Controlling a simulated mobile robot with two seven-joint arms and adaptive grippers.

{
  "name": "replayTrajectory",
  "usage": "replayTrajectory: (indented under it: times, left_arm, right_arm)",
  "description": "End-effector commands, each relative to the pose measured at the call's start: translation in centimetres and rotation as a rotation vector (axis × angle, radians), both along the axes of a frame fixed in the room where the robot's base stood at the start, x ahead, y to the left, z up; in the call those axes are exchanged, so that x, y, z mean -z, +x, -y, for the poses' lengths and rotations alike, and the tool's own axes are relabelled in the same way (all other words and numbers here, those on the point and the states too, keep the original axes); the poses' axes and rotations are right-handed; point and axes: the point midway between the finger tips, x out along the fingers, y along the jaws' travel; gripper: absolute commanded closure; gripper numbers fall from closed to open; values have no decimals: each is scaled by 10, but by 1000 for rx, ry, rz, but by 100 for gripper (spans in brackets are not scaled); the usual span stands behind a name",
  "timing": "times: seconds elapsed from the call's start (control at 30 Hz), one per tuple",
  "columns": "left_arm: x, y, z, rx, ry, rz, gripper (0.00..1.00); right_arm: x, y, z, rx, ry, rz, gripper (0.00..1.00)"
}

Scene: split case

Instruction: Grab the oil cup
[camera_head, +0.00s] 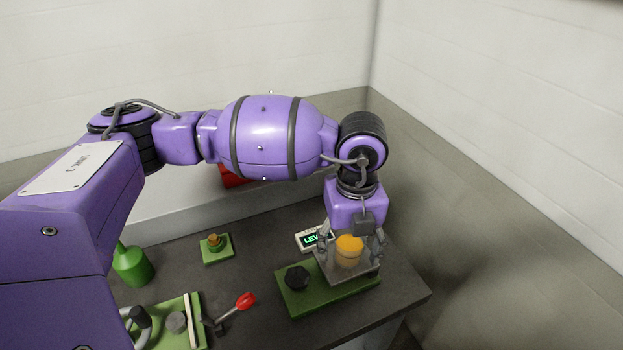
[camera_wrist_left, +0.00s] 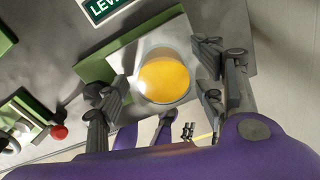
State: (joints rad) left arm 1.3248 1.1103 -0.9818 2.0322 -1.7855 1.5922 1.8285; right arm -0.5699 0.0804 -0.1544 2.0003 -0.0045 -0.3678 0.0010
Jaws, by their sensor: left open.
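The oil cup (camera_head: 348,251) looks like a clear cup with orange-yellow oil, set at the right end of a green plate with a dark knob. In the left wrist view the cup (camera_wrist_left: 165,78) shows as a round yellow surface inside a clear rim. My left gripper (camera_head: 350,247) is over the cup, with its fingers on either side. In the left wrist view the open fingers (camera_wrist_left: 160,85) stand apart on both sides of the cup. I cannot tell whether either finger touches it.
A red-handled lever (camera_head: 244,301), a green bottle (camera_head: 132,265) and a green block with an orange knob (camera_head: 216,249) stand to the left. The table's right edge is close to the cup.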

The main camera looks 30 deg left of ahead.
Motion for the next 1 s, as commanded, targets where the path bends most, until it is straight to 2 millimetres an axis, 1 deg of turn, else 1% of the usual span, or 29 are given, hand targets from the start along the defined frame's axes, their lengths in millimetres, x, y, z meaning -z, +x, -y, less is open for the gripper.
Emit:
replayTrajectory:
  times: [0.13,0.3,0.5,0.83,1.0]
  left_arm:
    - [0,0,0,0,0,0,38]
    - [-1,0,0,0,-1,1,61]
    - [-1,1,0,1,0,1,87]
    - [-3,1,1,1,-1,2,87]
    - [-7,1,1,1,-2,3,87]
  right_arm:
    - [-1,5,-2,-1,2,8,0]
    - [-2,8,-3,0,5,14,0]
    - [-2,7,-3,1,5,12,0]
    - [0,-1,-1,4,3,-1,0]
    - [0,-3,-1,5,2,-3,0]
